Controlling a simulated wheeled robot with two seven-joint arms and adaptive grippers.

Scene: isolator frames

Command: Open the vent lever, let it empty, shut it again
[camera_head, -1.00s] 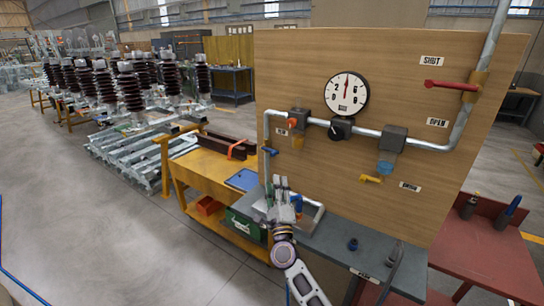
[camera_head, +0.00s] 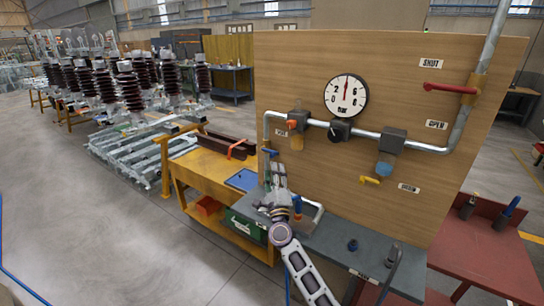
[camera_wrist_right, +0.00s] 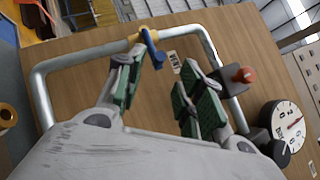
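The vent lever (camera_head: 270,152) is the small blue handle on the thin pipe at the board's left edge, below a small label. In the right wrist view the blue lever (camera_wrist_right: 152,47) sits at a yellow fitting on the pipe, sticking out across it. My right gripper (camera_head: 277,175) is just below the lever in the head view. In the wrist view its green-padded fingers (camera_wrist_right: 163,88) stand apart with nothing between them; the left fingertip appears close to the lever, contact unclear. The pressure gauge (camera_head: 346,96) has its needle pointing about straight up. My left gripper is not in view.
A red lever (camera_head: 452,89) lies sideways at right, between SHUT and OPEN labels. A yellow drain lever (camera_head: 370,180) is low on the board (camera_head: 400,60). An orange knob (camera_wrist_right: 244,74) is right of my fingers. A grey bench (camera_head: 335,245) lies below.

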